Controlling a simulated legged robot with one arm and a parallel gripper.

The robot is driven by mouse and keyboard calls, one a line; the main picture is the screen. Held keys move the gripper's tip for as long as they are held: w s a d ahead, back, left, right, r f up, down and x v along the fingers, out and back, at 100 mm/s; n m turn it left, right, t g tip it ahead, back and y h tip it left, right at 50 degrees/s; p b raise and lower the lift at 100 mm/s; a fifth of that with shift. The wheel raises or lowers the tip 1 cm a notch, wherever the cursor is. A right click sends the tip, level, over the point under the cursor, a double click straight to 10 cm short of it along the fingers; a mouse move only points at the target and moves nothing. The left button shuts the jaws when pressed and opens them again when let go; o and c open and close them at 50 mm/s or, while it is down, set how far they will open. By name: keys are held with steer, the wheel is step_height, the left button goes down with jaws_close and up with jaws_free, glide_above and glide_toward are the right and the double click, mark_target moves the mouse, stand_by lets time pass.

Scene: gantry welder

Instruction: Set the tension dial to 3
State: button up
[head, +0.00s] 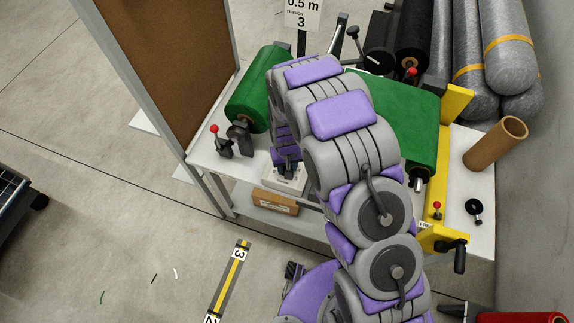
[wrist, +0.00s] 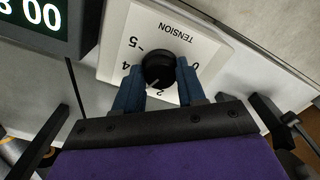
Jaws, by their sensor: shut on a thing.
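The tension dial is a black round knob (wrist: 157,68) on a white plate marked TENSION (wrist: 190,42) in the wrist view. The figures 5, 4, 2 and 0 show around it; the place of the 3 is hidden by a finger. A pale pointer line on the knob points down-left, between 2 and 4, near the 2. My gripper (wrist: 159,82) has its two blue fingers on either side of the knob, shut on it. In the head view the plate (head: 291,186) is partly hidden below my gripper (head: 287,166).
A sign (head: 301,16) reads 0.5 m, TENSION 3. A green roll (head: 258,88) and a red-tipped lever (head: 216,140) are left of my arm. A green sheet (head: 408,115) and yellow frame (head: 436,190) are right. A digital display (wrist: 38,20) is beside the plate.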

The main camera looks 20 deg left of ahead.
steer(key=shift+w+a+r, duration=0.15)
steer(key=shift+w, duration=0.05)
steer(key=o, duration=1.1)
steer(key=shift+s, duration=0.1)
steer(key=shift+c, duration=0.2)
steer(key=shift+r, duration=0.25)
step_height(320, 180, up, 16)
steer(key=shift+r+p, duration=0.25)
steer(key=shift+p, duration=0.2)
steer(key=shift+a, duration=0.1)
